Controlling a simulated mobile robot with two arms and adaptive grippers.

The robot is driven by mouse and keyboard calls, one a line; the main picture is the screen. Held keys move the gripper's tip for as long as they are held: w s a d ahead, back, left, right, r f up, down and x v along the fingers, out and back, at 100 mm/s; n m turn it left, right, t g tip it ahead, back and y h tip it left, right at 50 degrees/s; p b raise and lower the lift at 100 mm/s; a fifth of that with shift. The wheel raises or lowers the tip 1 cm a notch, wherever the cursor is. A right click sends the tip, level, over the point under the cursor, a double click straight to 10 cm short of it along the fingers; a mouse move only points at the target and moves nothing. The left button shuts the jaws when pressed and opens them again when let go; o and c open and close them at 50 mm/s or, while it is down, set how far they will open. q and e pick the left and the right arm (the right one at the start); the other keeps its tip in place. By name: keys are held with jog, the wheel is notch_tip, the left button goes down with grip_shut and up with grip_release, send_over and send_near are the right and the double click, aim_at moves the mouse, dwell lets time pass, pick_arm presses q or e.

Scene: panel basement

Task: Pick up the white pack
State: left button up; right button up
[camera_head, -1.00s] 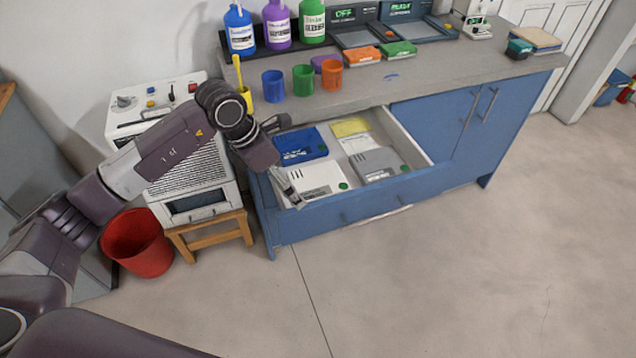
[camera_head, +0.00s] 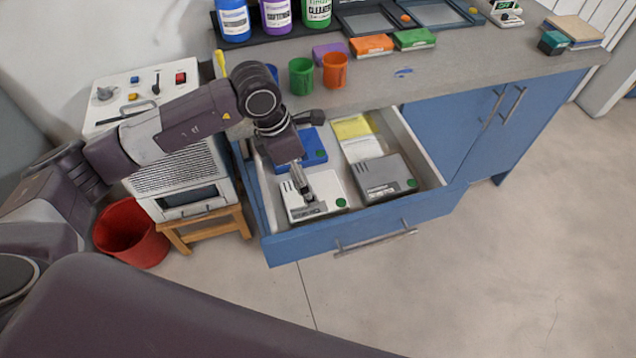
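The white pack (camera_head: 325,205), a flat box with a green dot at its right corner, lies in the front left of the open drawer (camera_head: 290,249). My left gripper (camera_head: 305,194) points down over the white pack's left part. Its fingertips are at or just above the pack's top. I cannot tell whether they touch it, or how wide the fingers are apart. A grey pack (camera_head: 386,178) lies to the right of the white pack. A blue pack (camera_head: 313,150), partly hidden by my wrist, lies behind it. My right gripper is not in view.
A yellow and white pack (camera_head: 357,138) lies at the drawer's back. The drawer's walls rise around the packs. Green (camera_head: 301,76) and orange (camera_head: 335,70) cups stand on the counter behind. A white oven (camera_head: 180,180) on a wooden stool and a red bin (camera_head: 130,233) stand left.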

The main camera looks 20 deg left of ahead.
aim_at(325, 184)
pick_arm(q)
jog(key=shift+w+d+f, duration=0.1)
jog(key=shift+w+f, duration=0.05)
jog(key=shift+f, duration=0.4)
jog(key=shift+d+f, duration=0.15)
jog(key=shift+f, duration=0.2)
jog(key=shift+s+d+f+p, duration=0.15)
jog(key=shift+s+f+p, duration=0.2)
jog(key=shift+f+p, duration=0.35)
jog(key=x, duration=0.3)
jog(key=shift+w, duration=0.15)
jog(key=shift+w+f, duration=0.1)
jog(key=shift+f, duration=0.4)
jog(key=c, duration=1.2)
jog(key=shift+c, duration=1)
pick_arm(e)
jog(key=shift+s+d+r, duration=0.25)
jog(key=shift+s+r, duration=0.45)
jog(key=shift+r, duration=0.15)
pick_arm(q)
jog(key=shift+w, duration=0.1)
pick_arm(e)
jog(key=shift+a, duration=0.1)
